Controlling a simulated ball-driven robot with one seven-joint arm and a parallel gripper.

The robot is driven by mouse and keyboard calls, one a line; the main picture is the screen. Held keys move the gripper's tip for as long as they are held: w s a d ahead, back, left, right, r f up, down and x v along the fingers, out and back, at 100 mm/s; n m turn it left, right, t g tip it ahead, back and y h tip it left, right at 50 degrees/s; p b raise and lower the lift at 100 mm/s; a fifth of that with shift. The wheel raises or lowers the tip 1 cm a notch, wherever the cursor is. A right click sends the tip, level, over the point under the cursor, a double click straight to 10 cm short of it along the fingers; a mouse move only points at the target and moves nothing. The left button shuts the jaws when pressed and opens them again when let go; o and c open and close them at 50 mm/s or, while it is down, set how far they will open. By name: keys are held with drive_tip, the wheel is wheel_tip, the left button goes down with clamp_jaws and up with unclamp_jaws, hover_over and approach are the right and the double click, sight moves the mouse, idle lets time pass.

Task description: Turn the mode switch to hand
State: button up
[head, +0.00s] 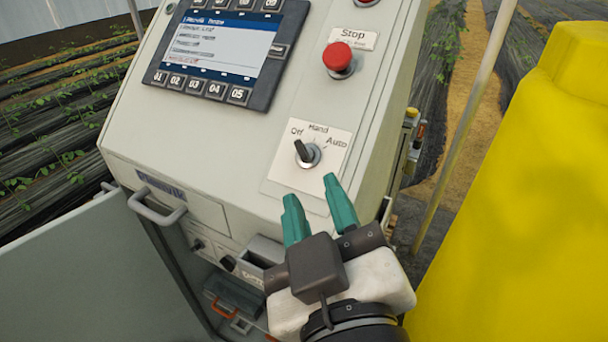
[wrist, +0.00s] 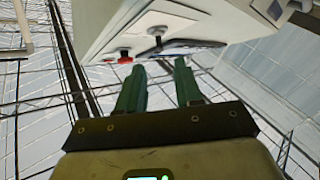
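The mode switch (head: 306,153) is a black knob on a silver round base, on a white plate marked Off, Hand and Auto. Its handle tilts up and left, toward Off. It also shows in the wrist view (wrist: 157,34), above the fingers. My gripper (head: 311,188) has two teal fingers, open with an empty gap between them. In the head view the fingertips are just below the switch, apart from it. The fingers also show in the wrist view (wrist: 159,64), spread apart with nothing between them.
A red stop button (head: 339,57) sits above the switch on the sloping panel (head: 215,130). A screen with keys (head: 225,47) is at upper left. A drawer handle (head: 157,208) juts out at lower left. A yellow tank (head: 530,190) stands close on the right.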

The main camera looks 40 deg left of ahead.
sight(303, 157)
drive_tip(key=p+x, duration=0.2)
drive_tip(key=x, duration=0.6)
drive_tip(key=shift+w, duration=0.1)
drive_tip(key=shift+c, duration=0.5)
clamp_jaws()
